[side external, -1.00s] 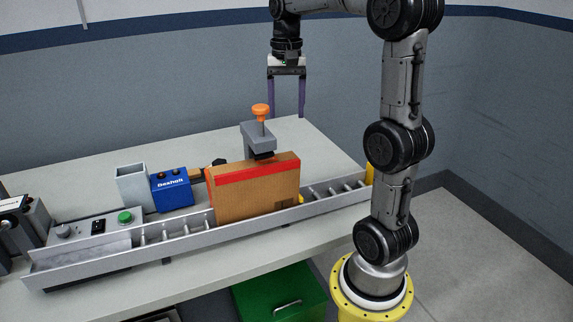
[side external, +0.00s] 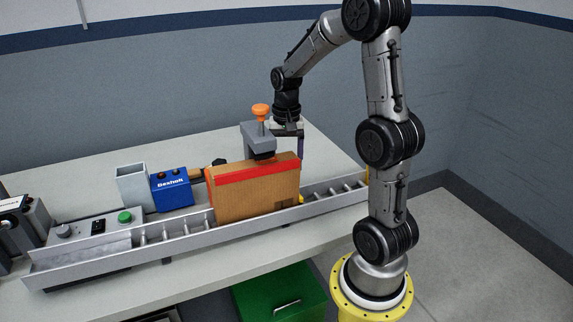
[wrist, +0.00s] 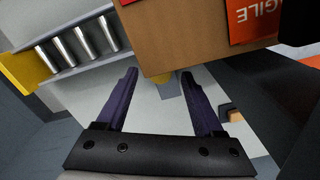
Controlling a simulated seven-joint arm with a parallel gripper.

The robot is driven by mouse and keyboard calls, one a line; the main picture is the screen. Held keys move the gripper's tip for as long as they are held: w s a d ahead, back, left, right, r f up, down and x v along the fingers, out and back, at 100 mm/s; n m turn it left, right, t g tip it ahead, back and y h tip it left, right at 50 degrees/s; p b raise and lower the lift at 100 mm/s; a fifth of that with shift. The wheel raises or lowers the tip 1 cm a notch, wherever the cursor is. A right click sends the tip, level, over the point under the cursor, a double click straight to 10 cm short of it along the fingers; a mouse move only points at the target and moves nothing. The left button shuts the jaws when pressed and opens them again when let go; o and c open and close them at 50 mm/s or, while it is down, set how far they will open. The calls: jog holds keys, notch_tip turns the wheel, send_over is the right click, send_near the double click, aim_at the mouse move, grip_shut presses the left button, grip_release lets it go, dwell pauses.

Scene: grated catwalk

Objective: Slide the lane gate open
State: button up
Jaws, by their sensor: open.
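A cardboard box (side external: 252,198) with a red band stands on the roller conveyor (side external: 170,245). It shows at the top of the wrist view (wrist: 190,35). A grey bracket (side external: 258,137) with an orange knob (side external: 261,110) overhangs the box. I cannot tell which part is the lane gate. My gripper (side external: 299,154) is behind the box's right end, its purple fingers (wrist: 159,74) open and empty. One finger is hidden in the side view.
A blue box (side external: 171,190) and a grey bin (side external: 132,187) stand behind the conveyor at left. A control panel with a green button (side external: 125,217) is at the conveyor's left end. A yellow end piece (wrist: 28,72) closes its right end. The table behind right is clear.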

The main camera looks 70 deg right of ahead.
jog(key=shift+f, duration=0.6)
grip_shut()
